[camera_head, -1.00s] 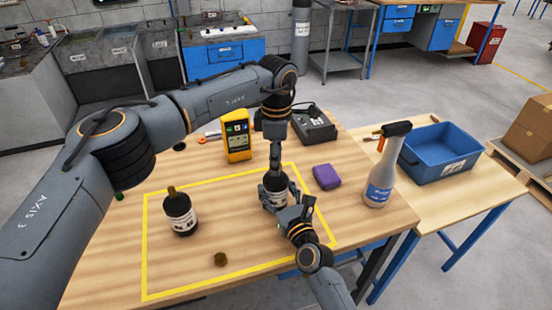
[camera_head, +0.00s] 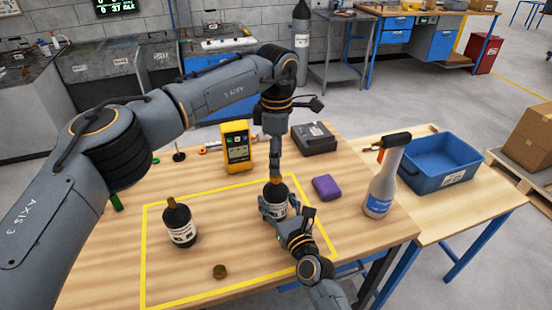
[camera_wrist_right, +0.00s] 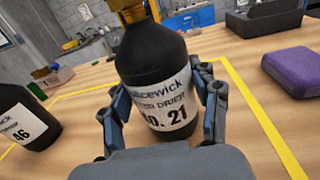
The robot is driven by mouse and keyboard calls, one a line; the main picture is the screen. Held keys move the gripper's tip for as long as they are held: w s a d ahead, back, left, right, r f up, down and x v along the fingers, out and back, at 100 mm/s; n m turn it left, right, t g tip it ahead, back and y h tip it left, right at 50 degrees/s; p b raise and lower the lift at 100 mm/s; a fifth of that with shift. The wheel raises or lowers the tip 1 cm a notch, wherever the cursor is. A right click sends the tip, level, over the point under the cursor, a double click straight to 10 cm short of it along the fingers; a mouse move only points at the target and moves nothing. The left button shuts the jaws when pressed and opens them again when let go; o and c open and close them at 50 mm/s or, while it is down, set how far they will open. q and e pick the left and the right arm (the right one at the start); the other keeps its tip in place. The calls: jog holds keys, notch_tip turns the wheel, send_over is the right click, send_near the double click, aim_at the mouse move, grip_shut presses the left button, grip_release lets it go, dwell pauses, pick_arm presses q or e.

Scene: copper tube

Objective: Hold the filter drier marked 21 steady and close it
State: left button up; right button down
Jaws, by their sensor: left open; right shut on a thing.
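The filter drier marked 21 (camera_head: 277,194) is a dark bottle with a white label and a brass-coloured top. It stands upright on the wooden table, and its number shows in the right wrist view (camera_wrist_right: 155,75). My right gripper (camera_wrist_right: 163,100) is shut around its body. My left gripper (camera_head: 276,160) points down just above its top, open; I cannot tell if its tips touch the brass part. The wrist view cuts off that brass top, so cap and neck are hard to tell apart. A loose brass cap (camera_head: 219,271) lies on the table.
A second drier, marked 46 (camera_head: 178,222), stands to the left with a brass top. A yellow meter (camera_head: 236,146), a purple block (camera_head: 326,187), a spray bottle (camera_head: 381,185) and a blue bin (camera_head: 440,165) surround the work area. The front of the yellow-taped area is mostly clear.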

pick_arm(q)
jog(key=n, duration=0.2)
jog(key=r+n, duration=0.1)
jog(key=n, duration=0.1)
jog(key=r+n, duration=0.1)
jog(key=n, duration=0.4)
jog(key=r+n, duration=0.1)
jog(key=n, duration=0.3)
jog(key=shift+r+n, duration=0.25)
jog(key=shift+n, duration=0.05)
jog(key=shift+f, duration=4)
